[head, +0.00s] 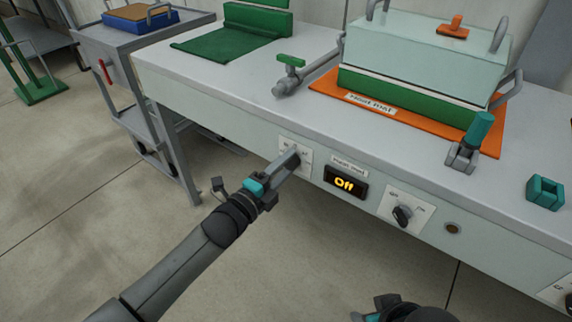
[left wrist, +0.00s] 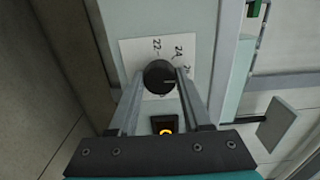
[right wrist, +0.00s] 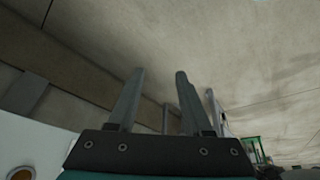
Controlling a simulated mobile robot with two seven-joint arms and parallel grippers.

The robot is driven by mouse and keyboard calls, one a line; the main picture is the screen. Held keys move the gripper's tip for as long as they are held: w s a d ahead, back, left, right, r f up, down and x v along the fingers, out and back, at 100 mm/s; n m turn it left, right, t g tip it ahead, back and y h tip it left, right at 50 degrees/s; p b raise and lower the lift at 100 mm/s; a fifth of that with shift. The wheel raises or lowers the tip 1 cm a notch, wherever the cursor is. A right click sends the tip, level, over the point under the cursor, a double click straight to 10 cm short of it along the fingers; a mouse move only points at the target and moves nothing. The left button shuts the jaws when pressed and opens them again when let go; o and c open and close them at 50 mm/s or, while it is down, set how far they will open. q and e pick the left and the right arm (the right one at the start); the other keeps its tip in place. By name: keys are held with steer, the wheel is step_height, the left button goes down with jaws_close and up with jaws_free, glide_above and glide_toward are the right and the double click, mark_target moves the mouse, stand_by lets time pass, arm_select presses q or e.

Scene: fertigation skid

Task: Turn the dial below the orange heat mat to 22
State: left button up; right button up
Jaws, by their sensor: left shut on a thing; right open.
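The orange heat mat (head: 488,138) lies on the bench under a pale green lidded box. Below it on the front panel, a white plate (head: 287,143) carries a dial, mostly hidden by my left gripper (head: 293,160) in the head view. In the left wrist view the dial (left wrist: 158,77) is a dark round knob with 22 and 24 printed around it; other numbers are hidden or unclear. Its light mark points to the picture's right, not at 22. My left gripper is shut on the dial, one finger each side. My right gripper (right wrist: 155,80) is open and empty, low before the bench.
Another knob (head: 403,215) sits further right. On the bench are a green-handled valve (head: 290,62), a teal-handled lever (head: 478,130) and a teal block (head: 545,192). A cart (head: 95,50) stands left.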

arm_select(q)
jaws_close()
